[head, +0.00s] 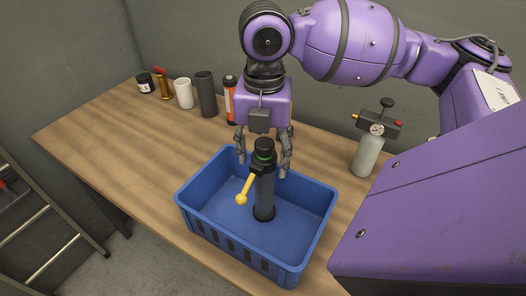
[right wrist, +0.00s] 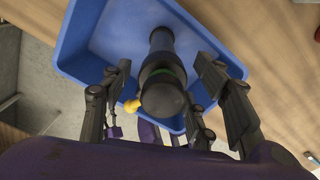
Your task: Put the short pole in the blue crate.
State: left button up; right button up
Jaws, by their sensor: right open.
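The short pole (head: 264,190) is dark grey with a black cap, a green ring and a yellow lever. It stands upright inside the blue crate (head: 194,216), its base seemingly on the crate floor. My right gripper (head: 264,160) is open above the crate, pointing down, with its fingers apart on either side of the pole's top. In the right wrist view, the pole (right wrist: 162,88) rises between the spread fingers (right wrist: 165,105), with a gap visible on both sides, and the crate (right wrist: 75,45) lies below. My left gripper is not in view.
The crate stands on a wooden table (head: 120,140). Behind it stand a black jar (head: 145,83), a white cup (head: 184,93), a dark cylinder (head: 205,94) and an orange bottle (head: 230,98). A gauge-topped canister (head: 368,152) stands right. A ladder (head: 45,225) is at left.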

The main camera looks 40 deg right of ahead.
notch_tip(320, 180, up, 12)
jog(key=shift+r+p, duration=0.15)
jog(key=shift+p, duration=0.45)
dwell(1.2)
